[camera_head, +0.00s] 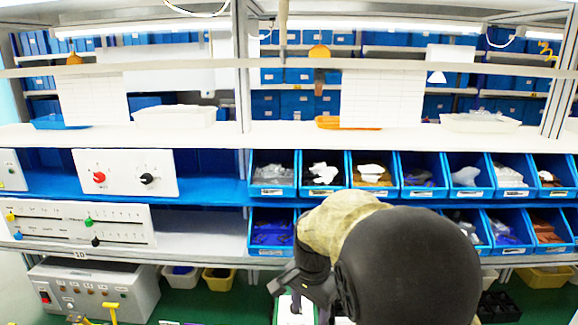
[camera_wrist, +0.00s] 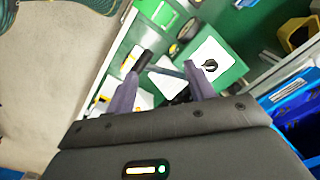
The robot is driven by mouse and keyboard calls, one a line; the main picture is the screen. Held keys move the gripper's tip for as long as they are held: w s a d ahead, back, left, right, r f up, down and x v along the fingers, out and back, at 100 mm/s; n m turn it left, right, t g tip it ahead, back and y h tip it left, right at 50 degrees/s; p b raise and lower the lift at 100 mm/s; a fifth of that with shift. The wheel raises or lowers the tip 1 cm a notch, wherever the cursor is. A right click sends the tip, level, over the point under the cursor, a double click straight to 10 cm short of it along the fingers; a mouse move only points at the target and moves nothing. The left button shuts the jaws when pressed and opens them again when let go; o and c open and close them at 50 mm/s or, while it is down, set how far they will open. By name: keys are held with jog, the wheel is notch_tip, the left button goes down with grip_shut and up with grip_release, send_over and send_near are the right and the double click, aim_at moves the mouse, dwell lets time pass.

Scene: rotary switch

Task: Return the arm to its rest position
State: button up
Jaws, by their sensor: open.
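My gripper (camera_wrist: 162,72) is open, with two grey fingers apart and nothing held between them. In the head view my gripper (camera_head: 285,285) hangs low in front of the shelves at the bottom centre, partly hidden by my arm's large black and tan links. A white plate with a black rotary knob (camera_wrist: 210,63) lies beyond the fingers in the wrist view, apart from them. In the head view, a white panel (camera_head: 125,160) with a red knob (camera_head: 99,177) and a black knob (camera_head: 147,179) stands on the left shelf.
Blue bins (camera_head: 371,176) with parts fill the right shelves, close behind my arm. A slider panel (camera_head: 75,224) and a grey control box (camera_head: 95,285) sit at left. The shelf beside the slider panel (camera_head: 200,243) is clear. Bare floor (camera_wrist: 60,60) shows at left in the wrist view.

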jog(key=s+d+f+n+t+b, duration=0.2)
jog(key=s+d+f+n+b, duration=0.1)
jog(key=s+d+f+n, duration=0.5)
jog(key=s+d+f, duration=0.1)
jog(key=s+d, duration=0.2)
jog(key=shift+s+f+b, duration=0.3)
jog(key=shift+s+b, duration=0.05)
jog(key=shift+s, duration=0.2)
